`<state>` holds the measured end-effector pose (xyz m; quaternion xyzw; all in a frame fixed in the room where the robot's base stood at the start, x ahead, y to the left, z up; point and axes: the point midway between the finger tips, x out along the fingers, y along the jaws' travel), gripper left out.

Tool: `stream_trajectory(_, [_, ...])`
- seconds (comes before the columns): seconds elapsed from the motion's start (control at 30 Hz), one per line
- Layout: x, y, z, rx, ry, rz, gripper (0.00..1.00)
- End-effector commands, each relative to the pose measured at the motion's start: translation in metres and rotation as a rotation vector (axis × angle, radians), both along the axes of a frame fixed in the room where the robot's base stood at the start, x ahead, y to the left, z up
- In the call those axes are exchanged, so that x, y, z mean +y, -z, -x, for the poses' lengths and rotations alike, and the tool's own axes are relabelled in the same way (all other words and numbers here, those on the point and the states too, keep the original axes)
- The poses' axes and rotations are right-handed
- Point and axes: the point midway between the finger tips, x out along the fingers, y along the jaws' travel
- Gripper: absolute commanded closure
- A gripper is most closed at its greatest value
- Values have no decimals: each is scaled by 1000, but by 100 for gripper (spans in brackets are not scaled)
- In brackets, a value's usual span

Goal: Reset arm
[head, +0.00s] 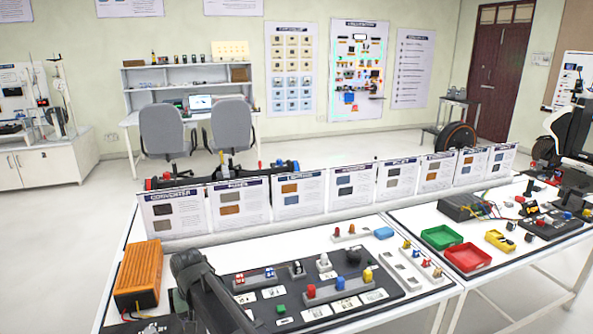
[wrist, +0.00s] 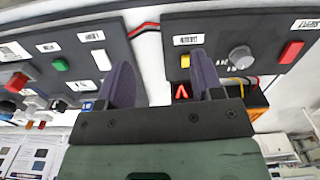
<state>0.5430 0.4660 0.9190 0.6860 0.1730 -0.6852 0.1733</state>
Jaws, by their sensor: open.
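My gripper (wrist: 160,80) shows in the wrist view with its two dark purple fingers apart and nothing between them. Beyond the fingers are two dark panels, and the white gap between the panels lies between the fingertips. The left panel (wrist: 85,50) carries a green button and a red knob. The right panel (wrist: 265,35) carries a yellow button, a grey knob and a red button. In the head view a dark section of my arm (head: 200,285) reaches in at the lower left, in front of a black control board (head: 330,320). My gripper's fingers cannot be made out there.
An orange ribbed box (head: 138,272) stands left of my arm. A row of upright cards (head: 313,190) runs along the table's back. Green (head: 441,237), red (head: 467,258) and yellow (head: 499,241) trays lie on the right table. Bare white tabletop shows behind the board.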

Motion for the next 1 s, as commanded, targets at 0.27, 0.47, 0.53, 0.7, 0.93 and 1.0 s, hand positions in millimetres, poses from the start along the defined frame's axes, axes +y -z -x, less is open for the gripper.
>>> stream_trajectory(0.27, [-284,-6,40,0,134,0,40])
stream_trajectory(0.47, [-427,-9,91,1,392,0,40])
stream_trajectory(0.53, [-453,-10,91,1,457,0,40])
stream_trajectory(0.7, [-469,-10,87,1,498,0,40])
stream_trajectory(0.93, [-467,-10,86,1,496,0,40])
stream_trajectory(1.0, [-467,-10,86,1,495,0,40])
